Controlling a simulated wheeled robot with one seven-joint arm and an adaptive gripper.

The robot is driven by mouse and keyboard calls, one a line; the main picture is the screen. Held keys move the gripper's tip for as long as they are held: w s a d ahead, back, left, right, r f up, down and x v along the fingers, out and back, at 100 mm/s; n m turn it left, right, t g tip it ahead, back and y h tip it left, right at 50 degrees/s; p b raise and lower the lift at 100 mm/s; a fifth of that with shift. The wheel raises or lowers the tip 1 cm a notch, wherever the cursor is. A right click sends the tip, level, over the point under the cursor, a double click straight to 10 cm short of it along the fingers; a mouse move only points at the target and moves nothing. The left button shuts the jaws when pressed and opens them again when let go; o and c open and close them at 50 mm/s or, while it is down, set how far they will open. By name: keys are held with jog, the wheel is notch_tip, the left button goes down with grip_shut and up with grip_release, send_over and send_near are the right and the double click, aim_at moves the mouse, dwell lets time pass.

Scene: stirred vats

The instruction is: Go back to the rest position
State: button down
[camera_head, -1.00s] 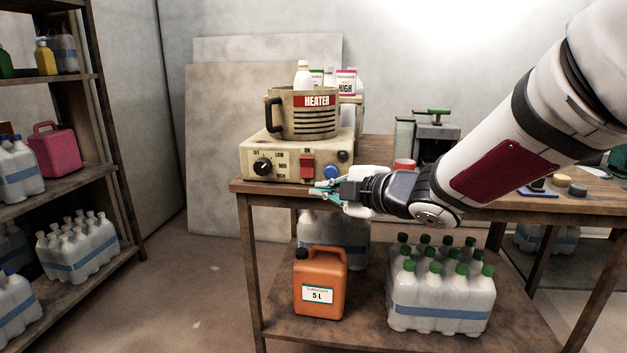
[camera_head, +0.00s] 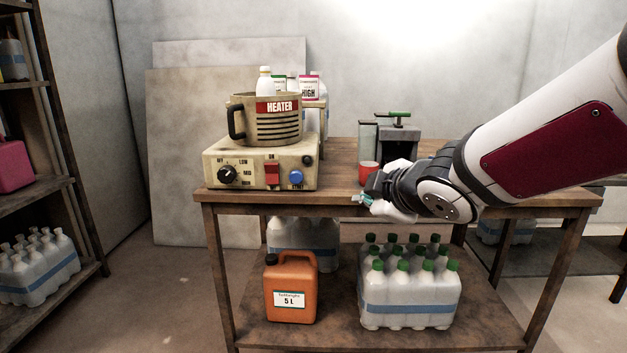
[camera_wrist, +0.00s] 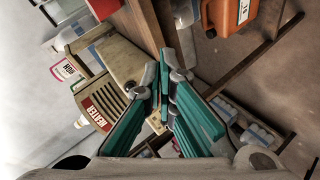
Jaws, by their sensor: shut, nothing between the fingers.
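My gripper (camera_head: 362,199) is at the front edge of the wooden table, right of the heater unit, with nothing in its fingers. In the wrist view its teal-padded fingers (camera_wrist: 165,92) point toward the heater side. The heater base (camera_head: 258,162) has a black dial, a red switch and a blue button. A beige vat (camera_head: 283,134) marked HEATER stands on it; the vat also shows tilted in the wrist view (camera_wrist: 103,103). A red cup (camera_head: 368,174) stands on the table just behind my gripper.
The table (camera_head: 345,148) also carries a grey device with a green handle (camera_head: 398,135) at the back. Its lower shelf holds an orange 5 L canister (camera_head: 290,287) and green-capped bottles (camera_head: 410,297). A shelf rack (camera_head: 60,165) stands at the left. Floor between rack and table is clear.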

jog(key=s+d+f+m+g+h, duration=0.2)
jog(key=s+d+m+h, duration=0.1)
jog(key=s+d+m, duration=0.4)
jog(key=s+d+f+m+g+h, duration=0.1)
jog(key=s+d+m+g+h, duration=0.1)
jog(key=s+d, duration=0.45)
jog(key=s+a+f+m+g+y, duration=0.1)
jog(key=s+f+m+g, duration=0.15)
jog(key=s, duration=0.65)
jog(key=s+a+f+m+g, duration=0.1)
jog(key=s+a+m+g, duration=0.15)
jog(key=s, duration=0.65)
jog(key=s+a+f+m+g+y, duration=0.1)
jog(key=s+m+g, duration=0.15)
jog(key=s, duration=0.55)
notch_tip(320, 180, up, 32)
jog(key=t+p, duration=0.3)
jog(key=p, duration=2.7)
jog(key=shift+d+n+t+p, duration=0.3)
jog(key=shift+n+t, duration=0.05)
jog(key=shift+n, duration=0.1)
jog(key=c, duration=2.3)
grip_release()
